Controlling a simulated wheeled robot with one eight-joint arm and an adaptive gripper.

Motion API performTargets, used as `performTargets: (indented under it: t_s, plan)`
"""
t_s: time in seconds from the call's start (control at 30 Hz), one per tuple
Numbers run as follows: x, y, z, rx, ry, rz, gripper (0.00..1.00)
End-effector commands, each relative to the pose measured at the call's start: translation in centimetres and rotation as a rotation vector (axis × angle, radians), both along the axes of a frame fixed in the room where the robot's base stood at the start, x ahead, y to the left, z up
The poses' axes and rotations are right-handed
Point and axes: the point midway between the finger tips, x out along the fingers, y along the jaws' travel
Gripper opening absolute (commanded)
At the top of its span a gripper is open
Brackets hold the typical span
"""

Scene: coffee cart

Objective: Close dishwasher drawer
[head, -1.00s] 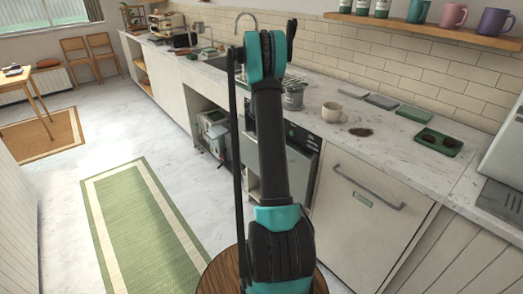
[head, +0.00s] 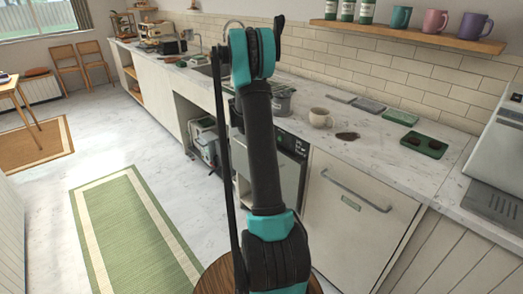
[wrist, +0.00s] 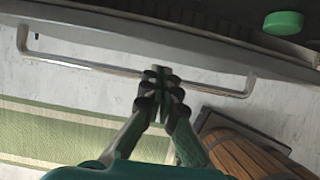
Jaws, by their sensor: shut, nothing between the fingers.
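A long metal bar handle (wrist: 110,66) crosses the upper part of the wrist view, in front of a grey front edge (wrist: 130,25). My gripper (wrist: 160,73) is shut and empty, with its tips overlapping the middle of that bar; I cannot tell whether they touch. In the head view, the dishwasher (head: 292,142) has a dark control panel and a pale front. My arm covers its left part and hides my gripper. I cannot tell how far the drawer stands out.
A pale panel with a bar handle (head: 357,192) is right of the dishwasher. The marble counter (head: 370,150) above holds a cream mug (head: 320,118), a brown spill (head: 347,136) and a green tray (head: 424,145). A green rug (head: 130,235) lies on open floor at left.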

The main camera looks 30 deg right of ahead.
Motion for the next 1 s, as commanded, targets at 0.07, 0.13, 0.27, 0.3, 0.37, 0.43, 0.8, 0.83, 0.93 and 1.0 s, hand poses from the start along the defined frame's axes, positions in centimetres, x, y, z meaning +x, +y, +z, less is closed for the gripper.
performTargets:
  t_s: [0.07, 0.13, 0.27, 0.3, 0.37, 0.43, 0.8, 0.83, 0.93, 1.0]
  plan:
    - [0.1, 0.9, 1.4, 0.0, 0.001, 0.002, 0.0]
    - [0.1, 1.6, 2.3, 0.0, 0.002, 0.001, 0.0]
    - [0.2, 2.3, 3.5, 0.0, 0.001, 0.0, 0.0]
    - [0.1, 2.5, 3.7, 0.0, 0.0, -0.002, 0.0]
    - [-0.1, 2.9, 4.1, 0.004, -0.008, -0.014, 0.0]
    - [-0.8, 3.7, 4.7, 0.016, -0.029, -0.048, 0.0]
    - [-11.0, 12.3, 8.6, 0.199, -0.285, -0.541, 0.0]
    - [-12.1, 13.0, 8.8, 0.218, -0.304, -0.587, 0.0]
    - [-15.5, 15.2, 9.1, 0.282, -0.364, -0.743, 0.0]
    - [-17.6, 16.5, 9.1, 0.321, -0.396, -0.84, 0.0]
